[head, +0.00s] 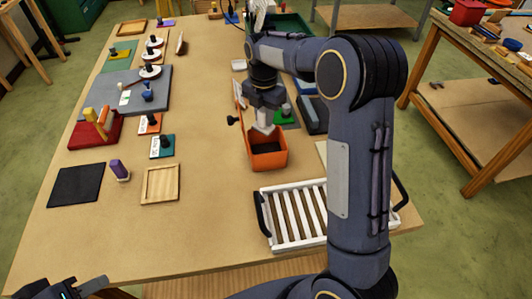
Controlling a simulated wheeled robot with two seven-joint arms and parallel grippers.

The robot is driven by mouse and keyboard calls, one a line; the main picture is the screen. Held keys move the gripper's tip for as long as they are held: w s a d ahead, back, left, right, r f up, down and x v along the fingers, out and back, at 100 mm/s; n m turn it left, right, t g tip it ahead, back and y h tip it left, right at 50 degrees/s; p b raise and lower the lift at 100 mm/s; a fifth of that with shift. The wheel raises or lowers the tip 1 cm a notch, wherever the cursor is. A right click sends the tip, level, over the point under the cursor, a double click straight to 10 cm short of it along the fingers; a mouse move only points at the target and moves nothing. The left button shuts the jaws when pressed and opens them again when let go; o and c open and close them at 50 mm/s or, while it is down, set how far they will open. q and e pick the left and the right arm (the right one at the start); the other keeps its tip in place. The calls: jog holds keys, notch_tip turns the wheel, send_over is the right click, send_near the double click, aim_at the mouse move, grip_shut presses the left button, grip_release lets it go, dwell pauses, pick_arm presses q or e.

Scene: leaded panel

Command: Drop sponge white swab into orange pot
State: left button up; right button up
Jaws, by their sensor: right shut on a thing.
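The orange pot (270,162), an open orange box with a dark inside, stands right of the table's middle. My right gripper (264,126) reaches down from above at the pot's back part. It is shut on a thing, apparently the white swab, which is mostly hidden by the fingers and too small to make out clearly. I cannot tell whether its lower end is inside the pot or just above it. My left gripper (78,289) is at the bottom left corner, low in the picture and partly cut off; its jaws are not clear.
A white slatted rack (296,214) with dark handles stands in front of the pot. A wooden tray (161,184), a black mat (76,186) and a purple-topped block (119,169) lie to the left. Green and dark blocks stand right of the pot. The front left table area is clear.

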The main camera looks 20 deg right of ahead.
jog(key=o, duration=1)
jog(key=shift+o, duration=0.2)
jog(key=shift+r+b, duration=0.35)
jog(key=shift+r, duration=3.55)
jog(key=shift+s, duration=0.1)
jog(key=s+r+m+t+y, duration=0.3)
jog(key=s+m, duration=1.1)
jog(key=s, duration=0.4)
jog(key=s+a+f+m+t, duration=0.1)
jog(key=s+a+f+m, duration=0.1)
jog(key=s+m, duration=0.4)
jog(key=s+a+f+m+t, duration=0.1)
jog(key=s+a+f+m, duration=0.2)
jog(key=s+f+m, duration=0.2)
jog(key=shift+s+a+m+t+y, duration=0.3)
jog(key=shift+s+m+y, duration=0.1)
jog(key=shift+s, duration=0.35)
